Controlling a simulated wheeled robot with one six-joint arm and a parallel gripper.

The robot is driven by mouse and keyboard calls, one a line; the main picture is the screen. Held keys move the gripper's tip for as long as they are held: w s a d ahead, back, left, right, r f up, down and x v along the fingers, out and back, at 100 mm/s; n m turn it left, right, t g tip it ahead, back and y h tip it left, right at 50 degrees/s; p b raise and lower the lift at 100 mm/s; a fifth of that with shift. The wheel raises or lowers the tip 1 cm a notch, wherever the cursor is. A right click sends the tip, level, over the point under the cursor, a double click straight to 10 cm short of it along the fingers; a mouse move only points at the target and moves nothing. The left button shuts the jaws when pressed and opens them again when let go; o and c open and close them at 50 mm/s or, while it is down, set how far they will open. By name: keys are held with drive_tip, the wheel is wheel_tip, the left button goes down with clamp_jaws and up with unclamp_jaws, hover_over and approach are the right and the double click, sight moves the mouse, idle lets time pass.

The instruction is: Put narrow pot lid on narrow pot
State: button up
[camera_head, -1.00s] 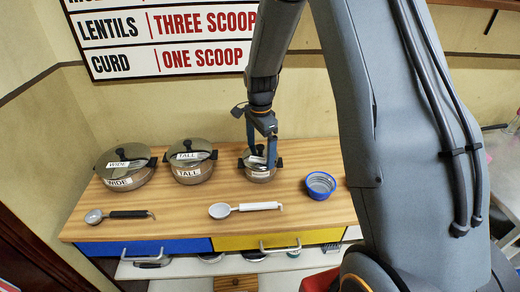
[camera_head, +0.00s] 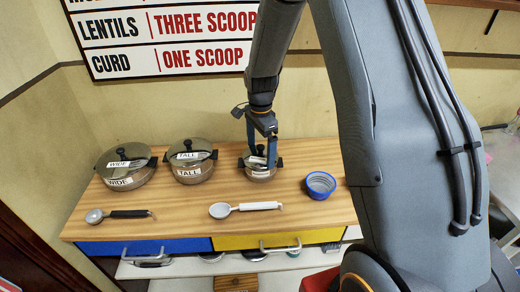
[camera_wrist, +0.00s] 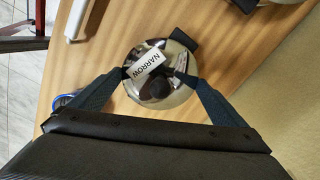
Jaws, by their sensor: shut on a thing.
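The narrow pot (camera_head: 261,175) stands on the wooden counter, right of the other pots. Its glass lid (camera_head: 257,161) is on top of it, apparently seated and level; any small gap at the rim is too small to see. My gripper (camera_head: 259,158) points down over the pot, its two fingers shut on the lid. In the wrist view, the lid (camera_wrist: 172,96) with its white NARROW label and dark knob lies between my fingertips (camera_wrist: 157,77). The exact contact points are unclear, and the lid hides most of the pot there.
The lidded wide pot (camera_head: 125,181) and lidded tall pot (camera_head: 190,174) stand to the left. A blue cup (camera_head: 320,186) is close on the right. A black-handled scoop (camera_head: 127,214) and a white scoop (camera_head: 246,208) lie in front. The wall (camera_head: 160,105) is behind.

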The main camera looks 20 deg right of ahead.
sight(260, 147)
drive_tip(key=shift+f, duration=0.5)
drive_tip(key=o, duration=0.7)
drive_tip(key=shift+o, duration=0.2)
drive_tip(key=shift+r+p, duration=3.25)
drive_tip(key=shift+r, duration=2.25)
drive_tip(key=s+f+n+t+b, duration=0.1)
drive_tip(key=s+n+b, duration=0.7)
drive_tip(key=s+n, duration=0.7)
drive_tip(key=s, duration=0.7)
drive_tip(key=shift+f, duration=0.35)
